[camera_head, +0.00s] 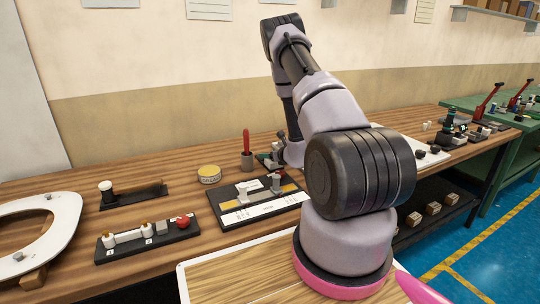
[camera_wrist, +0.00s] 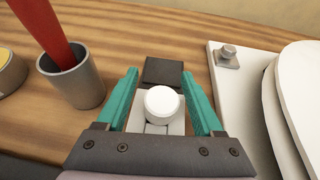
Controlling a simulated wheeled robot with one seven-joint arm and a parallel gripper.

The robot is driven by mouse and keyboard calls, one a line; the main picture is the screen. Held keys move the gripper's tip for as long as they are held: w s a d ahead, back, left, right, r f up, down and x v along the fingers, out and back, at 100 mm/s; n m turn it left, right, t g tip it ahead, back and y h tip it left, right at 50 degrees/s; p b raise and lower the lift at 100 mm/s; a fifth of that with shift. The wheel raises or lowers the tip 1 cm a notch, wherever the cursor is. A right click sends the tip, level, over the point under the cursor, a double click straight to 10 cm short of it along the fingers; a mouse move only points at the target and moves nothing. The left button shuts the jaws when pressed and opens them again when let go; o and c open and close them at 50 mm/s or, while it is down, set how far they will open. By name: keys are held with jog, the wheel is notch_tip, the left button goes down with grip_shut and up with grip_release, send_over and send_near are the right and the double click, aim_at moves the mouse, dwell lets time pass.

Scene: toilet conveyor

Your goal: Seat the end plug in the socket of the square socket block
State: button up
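In the wrist view, a white round-topped piece (camera_wrist: 163,103), which looks like the end plug, stands between the two teal fingers of my gripper (camera_wrist: 161,76). A pale grey part lies under and around it. A dark square block (camera_wrist: 163,72), possibly the square socket block, is just beyond the white piece, between the fingertips. The fingers are apart, with visible gaps beside the white piece. I cannot tell whether the fingertips touch the dark block. In the head view my gripper (camera_head: 268,158) is low over the back of the workbench, mostly hidden by my arm.
A grey cup (camera_wrist: 75,82) with a red-handled tool is left of my gripper. A white plate (camera_wrist: 226,85) with a bolt is close on the right. A labelled board (camera_head: 262,207), black fixture tray (camera_head: 130,251) and yellow tin (camera_head: 209,174) sit on the wooden bench.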

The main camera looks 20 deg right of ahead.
jog(key=shift+s, duration=0.1)
jog(key=v, duration=1.2)
jog(key=w+a+r+n+g+y, duration=0.1)
jog(key=a+r+n+y, duration=0.55)
jog(key=a+r, duration=0.7)
jog(key=s+a+r+n+g+y, duration=0.45)
jog(key=s+a+r+n, duration=0.35)
jog(key=r, duration=0.3)
jog(key=s+a+r+n+g+h, duration=0.1)
jog(key=s+r+n+g+h, duration=0.2)
jog(key=s+n, duration=0.4)
jog(key=s+a+r+n+g+h, duration=0.1)
jog(key=s+r+n+h, duration=0.2)
jog(key=s+r+n, duration=0.45)
jog(key=s+d+r+n+t+h, duration=0.1)
jog(key=s+d+r+t+h, duration=0.2)
jog(key=s+d+h, duration=0.1)
jog(key=shift+s+d+h, duration=0.25)
jog(key=shift+d+h, duration=0.05)
jog(key=shift+d, duration=0.15)
